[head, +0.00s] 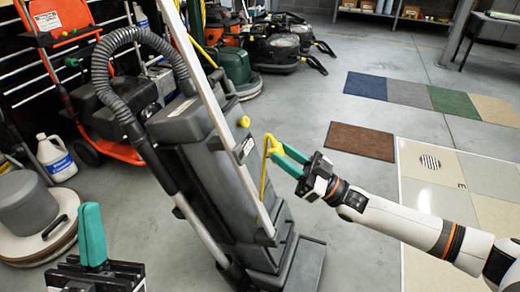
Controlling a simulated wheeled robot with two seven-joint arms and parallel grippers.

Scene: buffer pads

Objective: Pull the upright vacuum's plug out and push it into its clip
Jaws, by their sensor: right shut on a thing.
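The upright vacuum (225,165) is a tall dark grey machine standing in the middle of the head view, with a long pale pole and a ribbed hose. A yellow cord (263,186) runs down along its right side. My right gripper (273,152), with teal fingers, is just right of the vacuum and is shut on a yellow piece at the cord's top end, seemingly the plug; the fingers hide most of it. A yellow knob-like part (244,121) sticks out of the vacuum's body, apart from the gripper. I cannot make out the clip. My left gripper (90,230) is low at left, away from the vacuum; its fingers overlap.
A grey-and-cream round floor machine (38,225) and a white jug (56,158) stand at left. An orange machine (62,22) and a green one (238,70) are behind. Carpet samples (361,141) lie on the open floor at right.

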